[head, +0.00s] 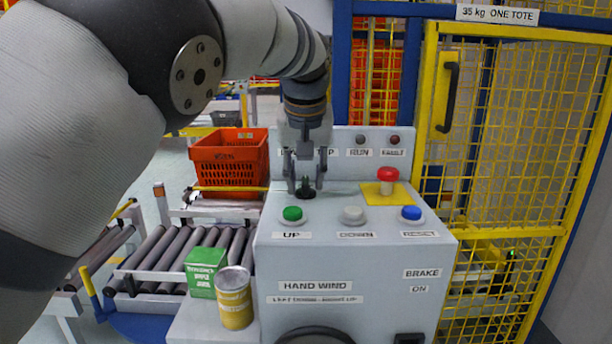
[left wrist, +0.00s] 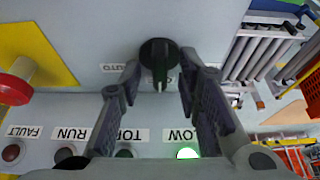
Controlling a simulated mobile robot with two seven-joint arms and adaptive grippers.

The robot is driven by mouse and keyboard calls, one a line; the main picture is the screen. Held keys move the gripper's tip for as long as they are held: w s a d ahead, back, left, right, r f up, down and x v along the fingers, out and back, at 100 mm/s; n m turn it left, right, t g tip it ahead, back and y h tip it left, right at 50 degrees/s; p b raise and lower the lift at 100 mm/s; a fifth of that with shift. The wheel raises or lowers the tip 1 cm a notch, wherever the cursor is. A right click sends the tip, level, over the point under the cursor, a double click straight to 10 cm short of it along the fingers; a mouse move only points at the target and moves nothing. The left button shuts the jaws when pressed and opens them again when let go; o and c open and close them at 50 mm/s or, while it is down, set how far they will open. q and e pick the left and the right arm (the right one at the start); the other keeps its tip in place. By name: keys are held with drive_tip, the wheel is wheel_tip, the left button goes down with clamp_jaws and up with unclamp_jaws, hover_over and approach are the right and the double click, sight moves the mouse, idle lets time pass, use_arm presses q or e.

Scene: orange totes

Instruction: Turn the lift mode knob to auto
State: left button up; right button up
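The lift mode knob (head: 306,188) is a black rotary knob on the sloped top of the grey control console. In the left wrist view the knob (left wrist: 159,52) shows near the top, with its pale-marked grip pointing down the picture. An upside-down AUTO label (left wrist: 115,68) lies left of it; another label below it is partly hidden. My left gripper (head: 306,180) points down over the knob. In the left wrist view its fingers (left wrist: 158,78) are open, one on each side of the knob, with gaps visible. My right gripper is not in view.
Green (head: 292,213), white (head: 352,214) and blue (head: 411,212) buttons line the console front. A red mushroom button (head: 387,178) stands right of the knob. A green box (head: 205,271) and yellow can (head: 234,297) stand left. An orange tote (head: 229,160) is behind; yellow fencing (head: 430,120) is at right.

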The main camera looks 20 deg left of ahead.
use_arm(q)
clamp_jaws()
drive_tip(key=shift+r, duration=0.1)
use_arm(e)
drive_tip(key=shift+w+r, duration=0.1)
use_arm(q)
drive_tip(key=shift+r+m, duration=0.1)
drive_tip(key=shift+m, duration=0.5)
drive_tip(key=shift+a+m+h+p, duration=0.1)
drive_tip(key=shift+m+h+p, duration=0.55)
drive_tip(key=shift+m, duration=0.45)
drive_tip(key=shift+f+m+h, duration=0.25)
drive_tip(key=shift+m+h, duration=0.3)
drive_tip(key=shift+m, duration=0.65)
drive_tip(key=shift+a+m+g+h+b, duration=0.15)
drive_tip(key=shift+m+g+h+b, duration=0.2)
drive_tip(key=shift+m, duration=1.15)
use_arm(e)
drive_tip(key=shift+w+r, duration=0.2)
use_arm(q)
drive_tip(key=shift+o, duration=0.8)
unclamp_jaws()
